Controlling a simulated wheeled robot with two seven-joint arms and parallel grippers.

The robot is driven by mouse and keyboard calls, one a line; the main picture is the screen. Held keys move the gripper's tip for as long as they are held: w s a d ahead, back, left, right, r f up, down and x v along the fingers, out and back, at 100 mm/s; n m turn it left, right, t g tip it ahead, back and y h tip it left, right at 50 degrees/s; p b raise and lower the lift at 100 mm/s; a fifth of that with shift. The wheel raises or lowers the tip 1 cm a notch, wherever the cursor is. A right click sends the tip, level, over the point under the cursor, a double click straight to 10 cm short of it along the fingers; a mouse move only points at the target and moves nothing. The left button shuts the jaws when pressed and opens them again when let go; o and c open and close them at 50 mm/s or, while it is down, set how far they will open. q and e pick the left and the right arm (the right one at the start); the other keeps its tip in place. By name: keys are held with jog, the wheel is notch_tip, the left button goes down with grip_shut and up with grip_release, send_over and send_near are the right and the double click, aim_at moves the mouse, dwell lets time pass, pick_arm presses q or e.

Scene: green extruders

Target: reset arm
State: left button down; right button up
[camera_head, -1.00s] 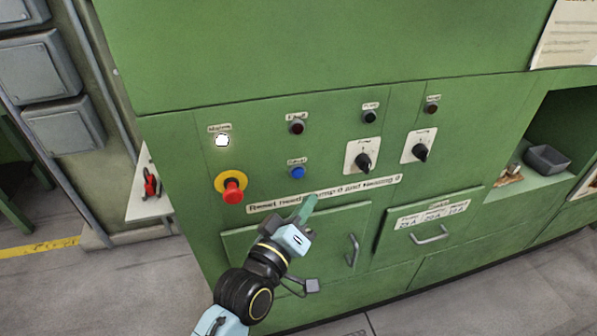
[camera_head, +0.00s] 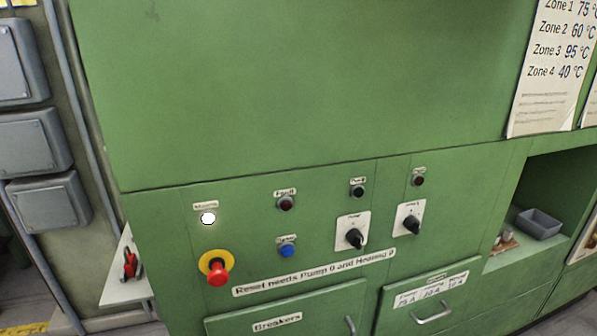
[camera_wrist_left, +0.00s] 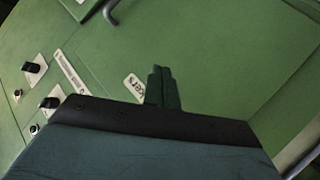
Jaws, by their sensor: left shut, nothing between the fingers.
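My left gripper (camera_wrist_left: 163,88) shows in the left wrist view with its two dark fingers together and nothing between them. It is in front of the green drawer front labelled Breakers, whose label (camera_wrist_left: 134,88) is partly hidden by the fingers. Neither gripper nor arm shows in the head view. The green panel (camera_head: 320,225) carries a lit white lamp (camera_head: 208,218), a red emergency button on a yellow ring (camera_head: 217,268), a blue button (camera_head: 287,249) and two black rotary switches (camera_head: 354,238) (camera_head: 411,223).
Drawer handles (camera_head: 431,313) stick out below the panel. A recess at the right holds a grey tray (camera_head: 540,223). A paper with zone temperatures (camera_head: 551,68) hangs at the upper right.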

pick_arm(q)
jog(key=s+a+f+m+g+y+b, duration=0.1)
jog(key=s+a+f+g, duration=0.15)
jog(key=s+f, duration=0.5)
jog(key=s+a+f+m+g+y+b, duration=0.15)
jog(key=s+a+f, duration=0.25)
jog(key=f, duration=0.6)
jog(key=s+a+f+g+y+b, duration=0.1)
jog(key=s+a+f+g, duration=0.1)
jog(key=s+a+f, duration=0.5)
jog(key=s+a+f+m+g+y+b, duration=0.1)
jog(key=s+a+f+g, duration=0.1)
jog(key=s+f, duration=0.4)
jog(key=s+a+f+m+g+y+b, duration=0.1)
jog(key=s+a+f+g, duration=0.2)
jog(key=s+f, duration=0.4)
jog(key=s+a, duration=0.1)
jog(key=s, duration=0.7)
jog(key=shift+a+f, duration=0.2)
jog(key=shift+a, duration=0.1)
